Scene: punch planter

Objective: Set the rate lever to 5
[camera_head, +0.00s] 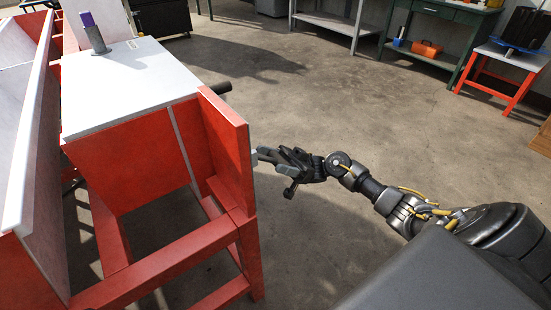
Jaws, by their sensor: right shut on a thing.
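The planter is a red machine with a pale grey top (130,85) and a red end panel (226,140), at the left of the head view. My right gripper (268,160) is at the outer face of this end panel, with its fingers pointing left. It is shut on a small light grey piece (254,158) at the panel's edge, which looks like the rate lever. Most of the lever and its scale are hidden by the panel and fingers, so its setting cannot be read. My left gripper is not in view.
A purple-topped grey cylinder (92,32) stands on the planter's top. A dark bar end (221,88) sticks out behind the end panel. A green workbench (440,50) and a red-legged table (505,65) stand at the back right. The concrete floor between is clear.

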